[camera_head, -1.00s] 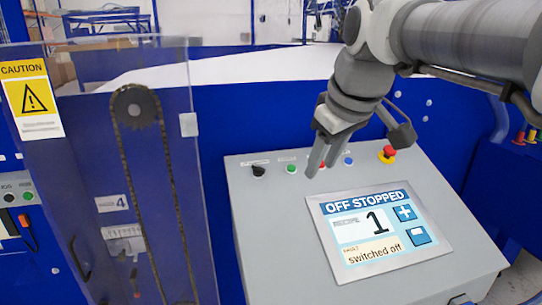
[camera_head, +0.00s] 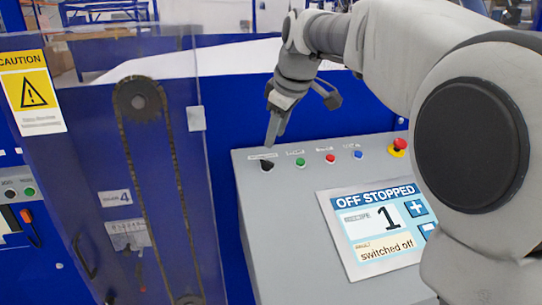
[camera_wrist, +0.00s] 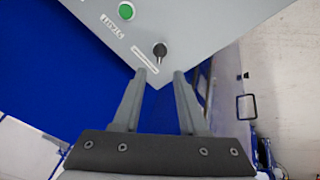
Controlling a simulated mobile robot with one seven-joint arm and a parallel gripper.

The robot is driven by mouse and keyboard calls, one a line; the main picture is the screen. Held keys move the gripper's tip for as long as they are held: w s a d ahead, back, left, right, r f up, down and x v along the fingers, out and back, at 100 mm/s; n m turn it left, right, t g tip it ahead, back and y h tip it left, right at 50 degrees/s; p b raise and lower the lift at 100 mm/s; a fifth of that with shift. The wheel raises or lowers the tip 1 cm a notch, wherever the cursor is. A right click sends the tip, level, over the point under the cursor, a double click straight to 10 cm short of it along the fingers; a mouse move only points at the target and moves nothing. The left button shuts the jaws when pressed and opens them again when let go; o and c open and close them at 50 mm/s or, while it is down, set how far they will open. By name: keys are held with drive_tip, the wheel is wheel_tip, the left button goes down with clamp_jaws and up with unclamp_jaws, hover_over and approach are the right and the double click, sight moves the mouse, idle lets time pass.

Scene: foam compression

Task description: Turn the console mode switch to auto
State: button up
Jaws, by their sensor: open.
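The mode switch is a black knob (camera_head: 267,165) at the far left of the button row on the grey console (camera_head: 290,250). It also shows in the wrist view (camera_wrist: 160,50), just beyond the fingertips. My gripper (camera_head: 272,135) hangs above and slightly behind the knob in the head view. In the wrist view my gripper (camera_wrist: 160,73) has its two fingers apart, nothing between them, and the knob ahead of the gap. The console screen (camera_head: 378,228) reads "OFF STOPPED", recipe 1, "switched off". The lettering by the knob is too small to read.
Right of the knob sit a green button (camera_head: 300,163), a red button (camera_head: 330,158), a blue button (camera_head: 358,155) and a red emergency stop (camera_head: 398,146). A clear guard panel (camera_head: 160,200) with a chain stands left of the console. A blue wall (camera_head: 235,115) rises behind.

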sight(267, 161)
drive_tip(key=x, duration=0.9)
drive_tip(key=shift+w+f, duration=0.1)
clamp_jaws()
